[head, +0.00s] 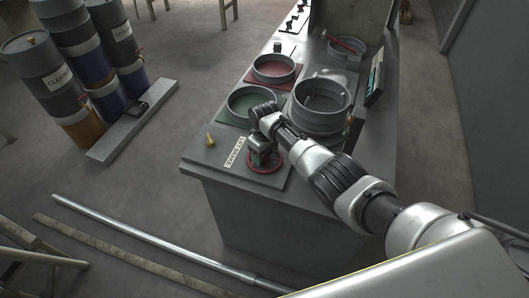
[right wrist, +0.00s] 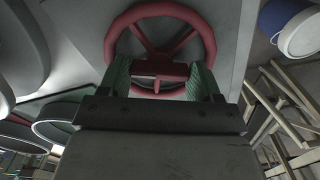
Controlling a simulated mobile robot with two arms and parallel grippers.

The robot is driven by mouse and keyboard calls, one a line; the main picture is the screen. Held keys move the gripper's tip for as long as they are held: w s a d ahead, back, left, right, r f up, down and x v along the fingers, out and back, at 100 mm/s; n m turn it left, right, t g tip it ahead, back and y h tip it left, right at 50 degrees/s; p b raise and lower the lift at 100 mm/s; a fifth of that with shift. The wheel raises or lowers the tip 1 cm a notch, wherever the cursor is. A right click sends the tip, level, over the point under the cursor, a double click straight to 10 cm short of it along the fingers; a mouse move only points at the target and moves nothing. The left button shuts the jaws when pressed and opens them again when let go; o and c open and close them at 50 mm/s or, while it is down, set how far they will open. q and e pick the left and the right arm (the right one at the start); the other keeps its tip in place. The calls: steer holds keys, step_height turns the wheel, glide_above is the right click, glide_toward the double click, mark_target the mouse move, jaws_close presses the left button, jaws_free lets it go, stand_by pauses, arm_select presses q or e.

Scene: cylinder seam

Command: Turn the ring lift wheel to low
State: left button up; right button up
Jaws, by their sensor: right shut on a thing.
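The red ring lift wheel (head: 266,169) sits on the front corner of the grey bench, beside a pale label (head: 235,152). My right arm reaches in from the right, and its right gripper (head: 263,158) is down at the wheel. In the right wrist view the wheel (right wrist: 160,12) shows its rim and spokes. The two green-padded fingers of the gripper (right wrist: 162,78) stand either side of the red middle part, shut on the wheel. Which setting the wheel is at cannot be read. My left gripper is not in view.
The bench (head: 215,172) carries a green-floored ring (head: 250,103), a red-floored ring (head: 274,68) and a tall grey ring (head: 321,103). A small brass piece (head: 210,140) stands left of the label. Drums (head: 45,75) stand at left; a long pipe (head: 150,240) lies on the floor.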

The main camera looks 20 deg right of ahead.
steer(key=n, duration=0.4)
steer(key=shift+n, duration=2.3)
steer(key=o, duration=0.9)
steer(key=shift+r, duration=0.1)
step_height(320, 180, up, 11)
steer(key=shift+f, duration=0.15)
